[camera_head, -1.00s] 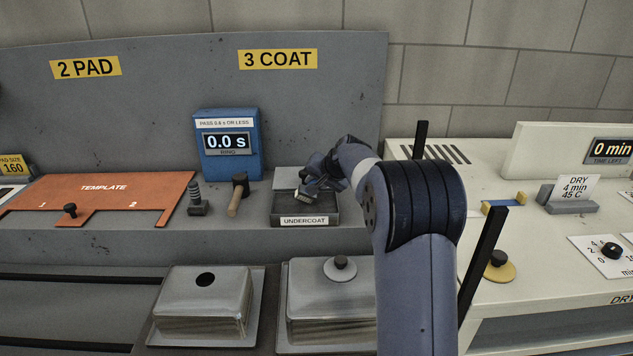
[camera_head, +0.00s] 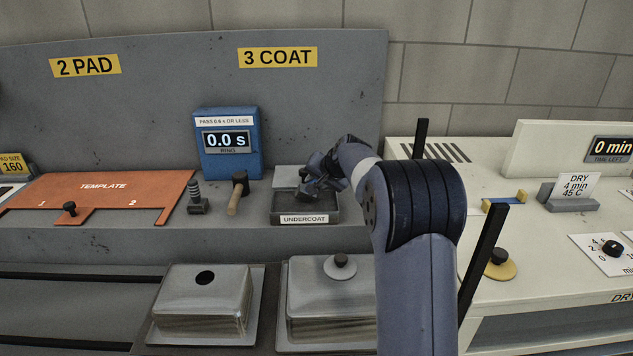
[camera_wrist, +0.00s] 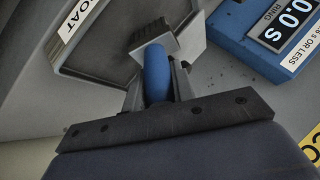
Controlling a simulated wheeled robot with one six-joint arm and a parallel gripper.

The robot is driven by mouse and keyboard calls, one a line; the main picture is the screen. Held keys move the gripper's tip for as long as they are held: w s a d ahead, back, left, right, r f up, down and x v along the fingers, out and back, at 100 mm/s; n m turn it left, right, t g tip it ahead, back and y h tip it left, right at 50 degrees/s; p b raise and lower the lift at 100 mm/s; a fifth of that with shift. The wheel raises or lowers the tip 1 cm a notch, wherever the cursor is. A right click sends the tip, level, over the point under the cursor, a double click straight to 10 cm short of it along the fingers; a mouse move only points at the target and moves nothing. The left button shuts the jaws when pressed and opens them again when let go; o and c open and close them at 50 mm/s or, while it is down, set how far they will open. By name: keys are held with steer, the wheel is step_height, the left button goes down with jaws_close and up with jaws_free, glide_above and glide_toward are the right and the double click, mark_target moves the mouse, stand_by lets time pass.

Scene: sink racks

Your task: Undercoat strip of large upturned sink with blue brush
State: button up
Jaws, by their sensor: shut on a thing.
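My gripper (camera_head: 318,180) is over the undercoat tray (camera_head: 283,208) at the back of the bench. In the wrist view my gripper (camera_wrist: 157,82) is shut on the blue handle of a brush (camera_wrist: 156,72). The brush's dark bristles (camera_wrist: 150,36) point away from the gripper, over or in the tray; I cannot tell whether they touch the tray's floor. Two upturned metal sinks stand in front: a smaller one (camera_head: 203,302) with a dark hole on the left, and a larger one (camera_head: 318,290) with a dark knob on top, partly hidden by my arm.
A blue ring timer box (camera_head: 230,165) reading 0.0 s stands behind and left of the tray. A wooden-handled tool (camera_head: 238,195) and a ribbed dark tool (camera_head: 197,200) stand nearby. An orange template (camera_head: 105,190) lies left. Black posts (camera_head: 485,258) rise on the right.

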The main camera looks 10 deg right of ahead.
stand_by(0.5)
steer(key=shift+r+p, duration=2.7)
steer(key=shift+r, duration=0.85)
steer(key=shift+f, duration=0.1)
